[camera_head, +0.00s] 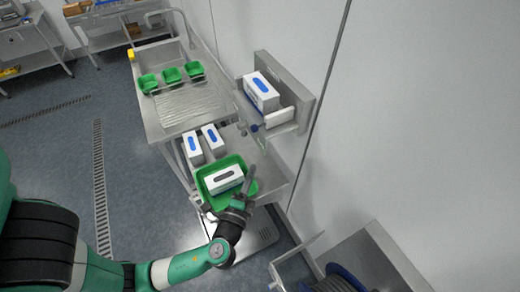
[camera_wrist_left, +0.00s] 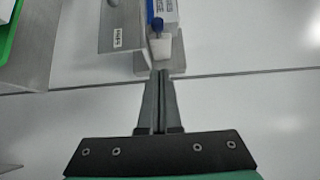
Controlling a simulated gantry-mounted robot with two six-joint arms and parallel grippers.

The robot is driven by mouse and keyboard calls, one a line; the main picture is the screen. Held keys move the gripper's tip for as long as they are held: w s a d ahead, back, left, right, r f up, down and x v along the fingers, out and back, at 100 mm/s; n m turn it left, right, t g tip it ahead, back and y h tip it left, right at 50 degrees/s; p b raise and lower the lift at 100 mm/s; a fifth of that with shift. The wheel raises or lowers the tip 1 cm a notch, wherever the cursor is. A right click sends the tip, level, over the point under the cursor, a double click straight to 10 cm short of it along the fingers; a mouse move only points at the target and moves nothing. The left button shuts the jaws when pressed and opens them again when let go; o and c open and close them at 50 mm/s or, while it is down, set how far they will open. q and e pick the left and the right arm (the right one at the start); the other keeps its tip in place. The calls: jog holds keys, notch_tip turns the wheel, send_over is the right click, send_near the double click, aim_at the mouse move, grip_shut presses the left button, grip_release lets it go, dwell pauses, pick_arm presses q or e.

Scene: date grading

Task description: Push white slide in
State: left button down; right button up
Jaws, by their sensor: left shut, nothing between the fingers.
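A steel wall bracket (camera_head: 306,88) carries a white box with a blue label (camera_head: 262,92). A white plate (camera_head: 280,117), which looks like the white slide, sits at the box's near end, with a dark blue knob (camera_head: 254,128) beside it. In the left wrist view, a small white block (camera_wrist_left: 160,47) sticks out below a blue part (camera_wrist_left: 157,24); I cannot tell for sure whether it is the same slide. My left gripper (camera_head: 251,170) is shut and empty. Its fingertips (camera_wrist_left: 160,73) point at the white block, apparently just short of it.
A green tray (camera_head: 207,198) with a white box (camera_head: 223,179) lies close beside my left gripper. Two more white boxes (camera_head: 193,148) stand behind it. Several small green trays (camera_head: 148,83) sit on the steel bench. A steel unit with a coiled hose (camera_head: 335,281) is at lower right.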

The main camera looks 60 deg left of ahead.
pick_arm(q)
jog(key=s+a+b+x, duration=0.1)
jog(key=s+x, duration=0.1)
jog(key=x, duration=1.1)
jog(key=shift+a, duration=0.4)
jog(key=shift+w+f, duration=0.1)
